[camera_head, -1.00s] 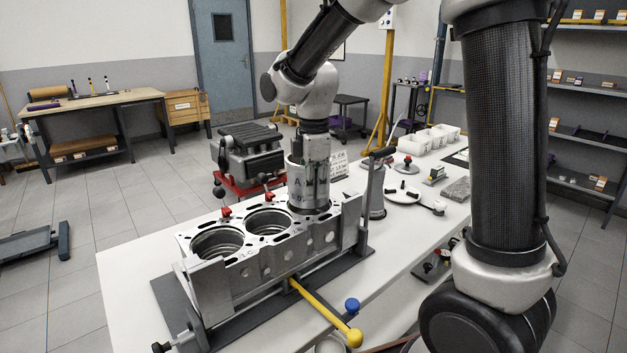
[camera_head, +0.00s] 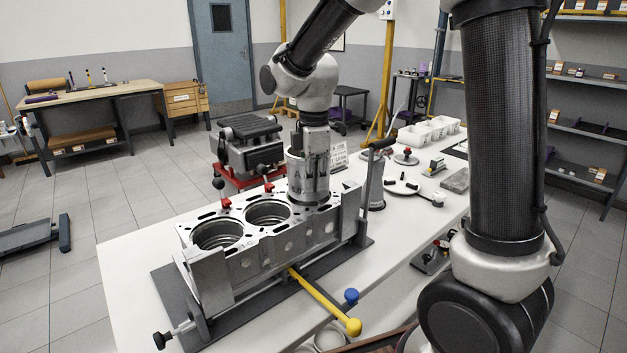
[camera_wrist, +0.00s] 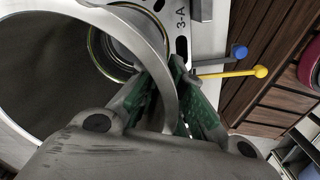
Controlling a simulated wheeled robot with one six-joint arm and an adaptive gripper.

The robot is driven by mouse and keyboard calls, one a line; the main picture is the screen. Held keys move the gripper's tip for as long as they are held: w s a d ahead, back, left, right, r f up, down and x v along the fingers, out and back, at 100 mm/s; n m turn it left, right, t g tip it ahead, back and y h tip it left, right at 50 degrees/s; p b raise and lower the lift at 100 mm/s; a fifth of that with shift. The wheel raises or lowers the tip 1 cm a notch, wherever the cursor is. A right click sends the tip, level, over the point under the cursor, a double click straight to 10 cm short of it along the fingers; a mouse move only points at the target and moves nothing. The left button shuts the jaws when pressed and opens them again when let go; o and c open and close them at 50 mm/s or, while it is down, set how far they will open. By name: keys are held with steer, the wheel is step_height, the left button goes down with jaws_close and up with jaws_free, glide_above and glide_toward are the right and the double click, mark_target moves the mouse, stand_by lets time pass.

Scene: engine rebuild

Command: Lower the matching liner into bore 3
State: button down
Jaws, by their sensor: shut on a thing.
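The engine block (camera_head: 270,255) stands on the white bench with bores in its top deck. My gripper (camera_wrist: 172,100) is shut on the wall of a grey metal liner (camera_wrist: 162,75), with green pads on either side of the rim. In the head view the liner (camera_head: 298,180) hangs upright at the block's far right end. In the wrist view bore 3 (camera_wrist: 112,52), beside the mark 3-A, shows past the liner's wall and is partly covered by it.
Two open bores (camera_head: 217,235) lie to the left, with red-topped pieces (camera_head: 226,203) at the deck edge. A yellow lever (camera_head: 330,312) sticks out in front. A grey cylinder (camera_head: 376,188) stands close right of the block. Bench space is free at front left.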

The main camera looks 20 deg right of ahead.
steer(key=shift+f, duration=0.15)
steer(key=shift+f, duration=0.75)
steer(key=shift+f, duration=0.45)
stand_by(0.3)
steer(key=shift+f, duration=0.6)
steer(key=c, duration=1.5)
jaws_free()
step_height(320, 180, up, 12)
glide_above(313, 194)
steer(key=shift+w+d, duration=0.15)
steer(key=shift+w, duration=0.1)
